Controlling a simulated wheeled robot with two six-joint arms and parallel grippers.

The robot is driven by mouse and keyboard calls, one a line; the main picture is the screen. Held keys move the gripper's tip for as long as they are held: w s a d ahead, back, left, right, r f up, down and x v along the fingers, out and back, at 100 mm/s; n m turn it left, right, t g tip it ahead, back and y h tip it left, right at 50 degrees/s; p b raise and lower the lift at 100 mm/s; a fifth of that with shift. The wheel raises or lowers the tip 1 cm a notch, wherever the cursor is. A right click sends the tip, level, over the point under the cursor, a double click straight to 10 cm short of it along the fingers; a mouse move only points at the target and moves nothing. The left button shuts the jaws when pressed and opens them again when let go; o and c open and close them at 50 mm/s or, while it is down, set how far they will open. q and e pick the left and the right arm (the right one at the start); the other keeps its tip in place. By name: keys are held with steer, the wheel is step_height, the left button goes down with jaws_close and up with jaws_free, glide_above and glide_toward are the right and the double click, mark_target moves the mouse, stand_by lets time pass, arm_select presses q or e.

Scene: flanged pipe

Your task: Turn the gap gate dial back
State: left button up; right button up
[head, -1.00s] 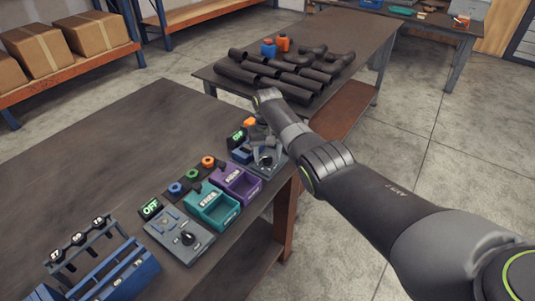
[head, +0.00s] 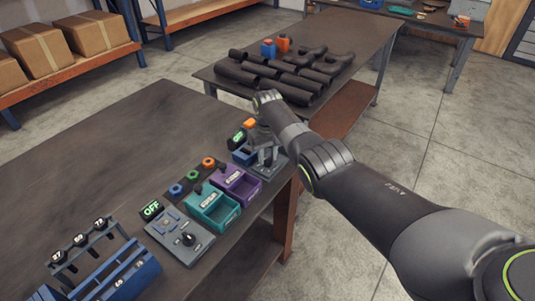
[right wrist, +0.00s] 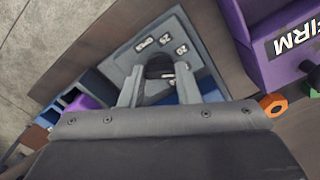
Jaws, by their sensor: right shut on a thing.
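The gap gate dial (right wrist: 158,68) is a dark knob on a grey panel (right wrist: 133,56) with small white number plates, seen in the right wrist view. My right gripper (right wrist: 158,88) is shut on the dial, one finger on each side. In the head view the right gripper (head: 266,157) points down onto the same panel (head: 276,169) near the table's right edge. The arm partly hides the panel, and the dial cannot be made out there. A lit green display (head: 237,137) stands just left of the panel. My left gripper is not in view.
A display there reads OFF (head: 151,209). A blue rack (head: 122,275) stands nearer. The table's left middle is clear.

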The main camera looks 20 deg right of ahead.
steer(key=n, duration=0.3)
steer(key=shift+n, duration=0.3)
steer(key=shift+n+p, duration=0.4)
steer(key=shift+n, duration=1.3)
steer(key=o, duration=1)
steer(key=shift+r, duration=0.1)
